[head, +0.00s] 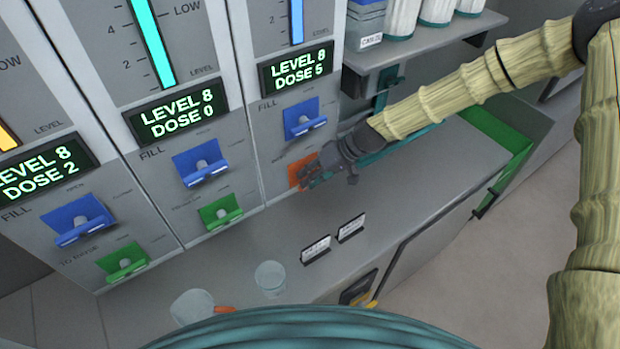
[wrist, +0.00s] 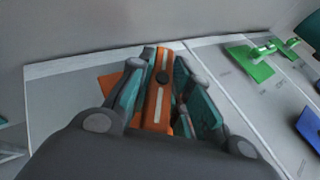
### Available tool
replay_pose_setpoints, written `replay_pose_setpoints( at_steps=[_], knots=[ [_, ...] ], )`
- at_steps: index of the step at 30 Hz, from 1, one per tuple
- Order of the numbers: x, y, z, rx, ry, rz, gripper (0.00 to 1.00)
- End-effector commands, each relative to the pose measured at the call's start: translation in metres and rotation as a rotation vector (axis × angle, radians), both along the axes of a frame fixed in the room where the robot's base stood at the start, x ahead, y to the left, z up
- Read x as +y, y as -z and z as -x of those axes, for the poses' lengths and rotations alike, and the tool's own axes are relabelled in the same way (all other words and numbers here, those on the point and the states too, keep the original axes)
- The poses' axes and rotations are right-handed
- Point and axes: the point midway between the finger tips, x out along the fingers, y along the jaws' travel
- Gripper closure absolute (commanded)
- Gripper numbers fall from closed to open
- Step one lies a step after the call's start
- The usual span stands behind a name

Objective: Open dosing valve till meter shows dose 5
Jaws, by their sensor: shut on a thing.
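My gripper (head: 322,172) is at the lower part of the right-hand cabinet panel. In the wrist view my gripper (wrist: 158,95) is shut on an orange valve handle (wrist: 160,85) with a dark pivot and pale stripes. Part of its orange plate (head: 299,170) shows beside the gripper in the head view. The meter above it (head: 297,67) reads LEVEL 8, DOSE 5. The middle meter (head: 176,114) reads LEVEL 8, DOSE 0. The left meter (head: 42,170) reads LEVEL 8, DOSE 2.
Blue fill valves (head: 202,163) sit under each meter, with green valves (head: 220,212) below the left and middle ones. Clear cups (head: 270,278) and two small labels (head: 316,249) stand on the grey counter. A shelf (head: 425,42) holds containers at upper right.

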Motion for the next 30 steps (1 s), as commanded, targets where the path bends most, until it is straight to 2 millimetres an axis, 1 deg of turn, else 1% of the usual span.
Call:
replay_pose_setpoints(
  at_steps=[1,11,30],
  knots=[
    [-0.0002,0.0051,-0.0016,0.008,0.004,-0.015,1.00],
    [-0.0010,0.0095,-0.0022,0.108,0.006,-0.169,1.00],
    [-0.0018,0.0084,-0.0024,0.342,0.004,-0.518,1.00]
  ],
)
